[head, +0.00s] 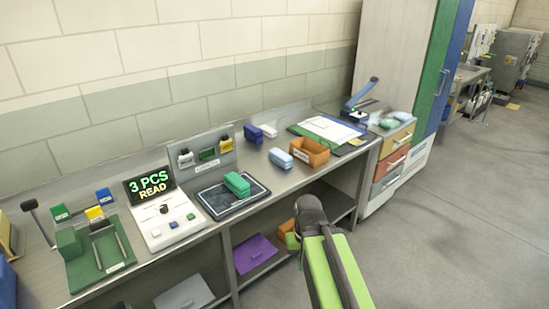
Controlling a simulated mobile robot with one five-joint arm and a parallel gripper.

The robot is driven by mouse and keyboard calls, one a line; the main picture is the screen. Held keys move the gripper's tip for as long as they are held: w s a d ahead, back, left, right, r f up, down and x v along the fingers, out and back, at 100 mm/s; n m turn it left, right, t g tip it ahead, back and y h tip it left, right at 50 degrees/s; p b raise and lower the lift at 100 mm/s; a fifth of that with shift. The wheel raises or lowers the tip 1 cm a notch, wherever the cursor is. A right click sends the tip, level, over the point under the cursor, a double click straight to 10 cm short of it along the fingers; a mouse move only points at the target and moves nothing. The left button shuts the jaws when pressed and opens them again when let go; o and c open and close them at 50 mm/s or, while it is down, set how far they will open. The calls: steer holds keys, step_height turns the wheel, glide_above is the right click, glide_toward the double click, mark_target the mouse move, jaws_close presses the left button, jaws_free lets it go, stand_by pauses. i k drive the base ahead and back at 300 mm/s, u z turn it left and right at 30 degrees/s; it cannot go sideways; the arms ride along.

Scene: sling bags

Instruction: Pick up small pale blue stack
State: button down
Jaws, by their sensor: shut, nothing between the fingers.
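A small pale blue stack (280,158) lies on the metal bench, just left of an orange open bin (310,152). Another pale blue item (388,123) lies on top of the drawer cabinet at the right. My green arm with its dark joint rises at the lower middle, in front of the bench and apart from the stack. My gripper's fingers cannot be made out in this view.
A green stack (237,184) sits on a dark scale pad (216,206). A display panel (150,186) reads "3 PCS READ". Dark blue (253,133) and whitish (267,131) stacks lie behind. A green sealing fixture (92,250) stands left. Floor at right is clear.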

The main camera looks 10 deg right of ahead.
mark_target(284, 160)
steer(key=u, duration=0.05)
steer(key=i, duration=0.8)
steer(key=u, duration=2.4)
steer(key=k, duration=1.15)
steer(key=z, duration=0.8)
steer(key=i, duration=1)
steer(key=u, duration=0.05)
